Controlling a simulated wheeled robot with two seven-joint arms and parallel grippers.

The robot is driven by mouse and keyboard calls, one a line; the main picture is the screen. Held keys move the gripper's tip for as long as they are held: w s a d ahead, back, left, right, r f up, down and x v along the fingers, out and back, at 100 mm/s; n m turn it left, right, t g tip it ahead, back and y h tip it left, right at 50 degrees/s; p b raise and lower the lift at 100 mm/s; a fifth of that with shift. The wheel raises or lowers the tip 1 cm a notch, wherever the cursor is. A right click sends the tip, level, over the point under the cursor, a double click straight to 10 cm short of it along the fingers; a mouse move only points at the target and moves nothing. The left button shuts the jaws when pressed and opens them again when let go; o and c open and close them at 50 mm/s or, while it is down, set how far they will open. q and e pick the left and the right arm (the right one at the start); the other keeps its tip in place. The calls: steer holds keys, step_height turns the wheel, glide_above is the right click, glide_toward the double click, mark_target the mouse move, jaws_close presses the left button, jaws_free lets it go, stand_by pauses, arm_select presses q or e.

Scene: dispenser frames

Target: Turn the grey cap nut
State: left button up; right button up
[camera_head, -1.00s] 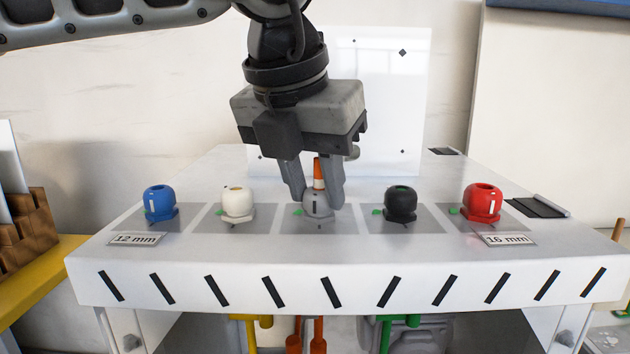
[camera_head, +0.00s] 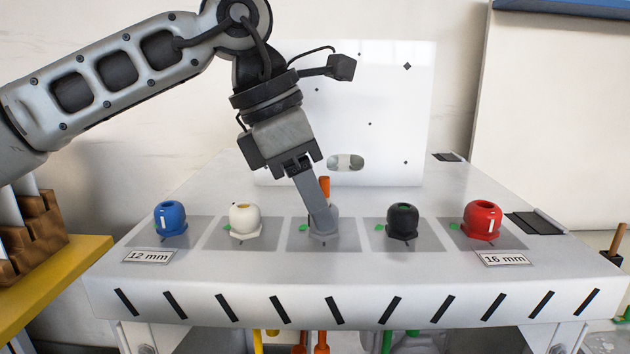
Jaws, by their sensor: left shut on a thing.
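The grey cap nut (camera_head: 330,234) sits on the middle dark square of the white table (camera_head: 245,297). My left gripper (camera_head: 324,223) comes down on it from the upper left, tilted, and is shut on it. Its near finger covers much of the nut. An orange upright piece (camera_head: 324,187) shows just behind the finger, above the nut. A green mark (camera_head: 303,227) shows on the square left of the nut. My right gripper is not in view.
A blue nut (camera_head: 170,219) and a white nut (camera_head: 244,220) stand to the left. A black nut (camera_head: 403,221) and a red nut (camera_head: 482,220) stand to the right. A white panel (camera_head: 395,120) stands behind. A yellow bench (camera_head: 60,275) is at far left.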

arm_select(q)
steer(key=shift+w+r+m+g+p, duration=0.1)
steer(key=shift+r+m+g+p, duration=0.25)
steer(key=shift+m+p, duration=0.45)
steer(key=m+g+p, duration=0.1)
steer(key=m, duration=0.2)
steer(key=shift+w+p, duration=0.15)
steer(key=shift+p, duration=0.15)
steer(key=m, duration=0.1)
steer(key=m+g+p, duration=0.1)
steer(key=m, duration=0.1)
steer(key=shift+w+d+f, duration=0.1)
steer(key=shift+w+f, duration=0.05)
steer(key=shift+f, duration=0.05)
steer(key=shift+m+g+y, duration=0.3)
steer(key=shift+m+g, duration=0.15)
steer(key=shift+m, duration=0.45)
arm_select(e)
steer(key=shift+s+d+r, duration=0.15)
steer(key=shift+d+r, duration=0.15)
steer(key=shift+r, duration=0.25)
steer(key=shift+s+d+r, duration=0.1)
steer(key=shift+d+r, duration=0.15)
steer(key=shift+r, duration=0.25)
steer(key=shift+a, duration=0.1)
arm_select(q)
steer(key=o, duration=1)
steer(key=shift+f, duration=0.1)
